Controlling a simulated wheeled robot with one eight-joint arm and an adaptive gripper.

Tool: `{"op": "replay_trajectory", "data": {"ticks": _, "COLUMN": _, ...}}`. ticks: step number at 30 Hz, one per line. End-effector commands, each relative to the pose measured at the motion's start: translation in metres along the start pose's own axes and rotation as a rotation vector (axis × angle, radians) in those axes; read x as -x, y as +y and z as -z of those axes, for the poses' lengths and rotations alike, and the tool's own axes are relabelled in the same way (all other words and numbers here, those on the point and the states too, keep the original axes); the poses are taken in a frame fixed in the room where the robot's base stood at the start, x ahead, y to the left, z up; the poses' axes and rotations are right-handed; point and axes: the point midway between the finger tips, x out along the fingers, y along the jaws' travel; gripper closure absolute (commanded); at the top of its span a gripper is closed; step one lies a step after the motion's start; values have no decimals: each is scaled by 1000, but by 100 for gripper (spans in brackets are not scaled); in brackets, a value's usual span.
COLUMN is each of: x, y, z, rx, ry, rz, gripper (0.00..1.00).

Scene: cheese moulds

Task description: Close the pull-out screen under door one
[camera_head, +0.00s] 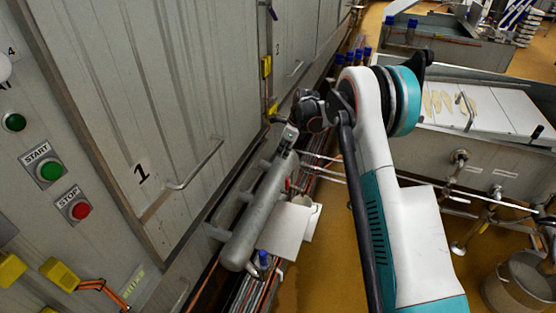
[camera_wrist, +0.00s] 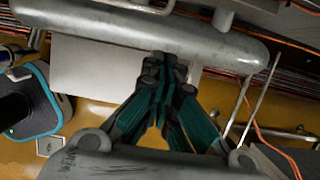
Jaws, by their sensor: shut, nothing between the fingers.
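Door one (camera_head: 142,174) is the large grey panelled door on the left in the head view, marked "1", with a bar handle (camera_head: 185,172). Below it runs a thick grey cylinder (camera_head: 255,215). A pale flat panel (camera_head: 285,228), which looks like the pull-out screen, sticks out beyond the cylinder over the floor. In the wrist view the panel (camera_wrist: 95,68) lies below the cylinder (camera_wrist: 120,40), left of my fingertips. My gripper (camera_wrist: 166,62) is shut and empty, its tips overlapping the cylinder's lower edge in the picture. I cannot tell whether it touches anything. The head view mostly hides the fingers.
Green START (camera_head: 50,170) and red STOP (camera_head: 80,210) buttons are on the wall at left. Thin pipes run along the wall's foot. A metal table (camera_head: 500,105) with pale pieces stands at right, with a bucket (camera_head: 522,283) below. Orange floor (camera_head: 320,270) shows between.

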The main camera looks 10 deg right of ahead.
Motion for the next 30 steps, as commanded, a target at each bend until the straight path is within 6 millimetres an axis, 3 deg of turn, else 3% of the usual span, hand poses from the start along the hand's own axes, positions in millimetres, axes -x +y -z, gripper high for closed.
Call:
{"op": "replay_trajectory", "data": {"ticks": 5, "x": -9, "y": 24, "z": 17, "rx": 0, "ry": -82, "rz": -7, "gripper": 100}}
{"op": "replay_trajectory", "data": {"ticks": 12, "x": -16, "y": 91, "z": 48, "rx": -2, "ry": -274, "rz": -9, "gripper": 100}}
{"op": "replay_trajectory", "data": {"ticks": 16, "x": -13, "y": 119, "z": 58, "rx": -3, "ry": -347, "rz": -4, "gripper": 100}}
{"op": "replay_trajectory", "data": {"ticks": 23, "x": -17, "y": 133, "z": 59, "rx": -1, "ry": -384, "rz": -1, "gripper": 100}}
{"op": "replay_trajectory", "data": {"ticks": 30, "x": -55, "y": 133, "z": 45, "rx": 1, "ry": -383, "rz": -1, "gripper": 100}}
